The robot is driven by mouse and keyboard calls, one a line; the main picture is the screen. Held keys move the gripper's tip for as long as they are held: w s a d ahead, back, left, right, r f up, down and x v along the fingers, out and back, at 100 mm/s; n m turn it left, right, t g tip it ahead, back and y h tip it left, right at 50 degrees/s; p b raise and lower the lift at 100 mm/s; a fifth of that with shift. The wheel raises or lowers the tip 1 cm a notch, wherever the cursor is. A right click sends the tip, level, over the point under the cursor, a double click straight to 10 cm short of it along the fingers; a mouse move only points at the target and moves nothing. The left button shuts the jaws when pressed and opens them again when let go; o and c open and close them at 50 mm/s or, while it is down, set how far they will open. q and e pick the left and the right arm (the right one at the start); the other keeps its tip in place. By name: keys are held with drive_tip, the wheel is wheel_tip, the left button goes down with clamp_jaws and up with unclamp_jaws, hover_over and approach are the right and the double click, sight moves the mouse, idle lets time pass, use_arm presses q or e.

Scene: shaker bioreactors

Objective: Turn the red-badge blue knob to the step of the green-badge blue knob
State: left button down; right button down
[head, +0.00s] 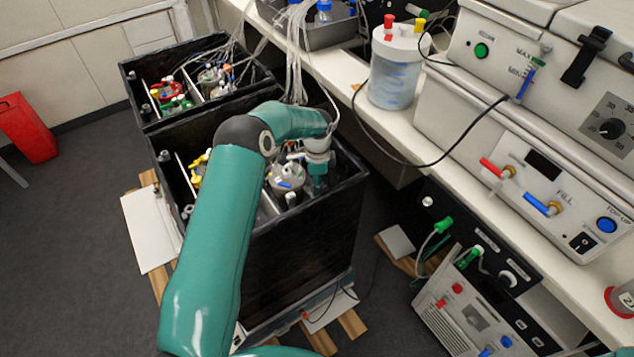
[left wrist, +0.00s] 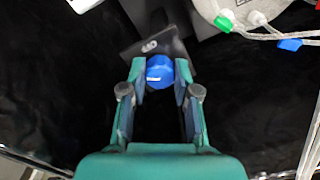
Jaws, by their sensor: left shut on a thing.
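In the left wrist view a blue knob (left wrist: 160,71) with a short white mark on its face sits between the fingertips of my left gripper (left wrist: 160,80). The fingers are closed on its two sides. A dark plate with a pale symbol (left wrist: 150,46) lies just beyond the knob. No red or green badge shows clearly, so I cannot tell which badge this knob has. In the head view my left gripper (head: 317,182) points down into the near black box (head: 300,250), at its right side, and hides the knob. My right gripper is not in view.
A white vessel lid with a green fitting (left wrist: 224,22) and a blue fitting (left wrist: 290,44) is close to the right of the gripper. Tubes hang above the box. A second black box (head: 140,85) stands behind. The bench (head: 440,150) with instruments runs along the right.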

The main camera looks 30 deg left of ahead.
use_arm(q)
drive_tip(key=n+b, duration=0.2)
drive_tip(key=shift+f+b, duration=0.15)
drive_tip(key=shift+b, duration=0.25)
drive_tip(key=n+b, duration=0.2)
drive_tip(key=n, duration=0.1)
drive_tip(key=n+b, duration=0.2)
drive_tip(key=shift+n, duration=0.3)
drive_tip(key=n+b, duration=0.1)
drive_tip(key=n, duration=0.2)
drive_tip(key=shift+d+n, duration=0.1)
drive_tip(key=shift+n, duration=0.2)
drive_tip(key=n+b, duration=0.2)
drive_tip(key=n, duration=0.7)
drive_tip(key=n+b, duration=0.1)
drive_tip(key=n, duration=0.2)
drive_tip(key=shift+d+r+n, duration=0.1)
drive_tip(key=shift+r+n, duration=0.1)
drive_tip(key=shift+n, duration=0.2)
drive_tip(key=shift+w, duration=0.1)
